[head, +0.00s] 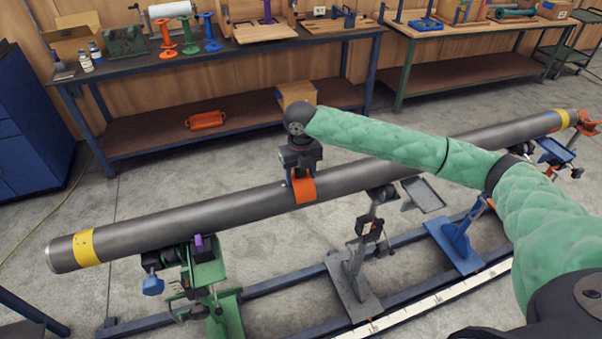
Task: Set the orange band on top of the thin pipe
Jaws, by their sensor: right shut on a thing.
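The long grey pipe (226,206) runs from the lower left to the upper right on several stands, with a yellow ring near each end. The orange band (304,190) is at the top and near side of the pipe, left of its middle, and appears to lie against it. My right gripper (300,172) points down from above the pipe and is shut on the orange band. The fingertips are partly hidden by the band and the gripper body. My left gripper is not in view.
A green stand (208,265) holds the pipe at the left; a grey stand (352,275) and blue stand (458,240) are further right. Blue floor rails and a white measuring strip (430,303) lie in front. A cluttered workbench (230,48) stands behind.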

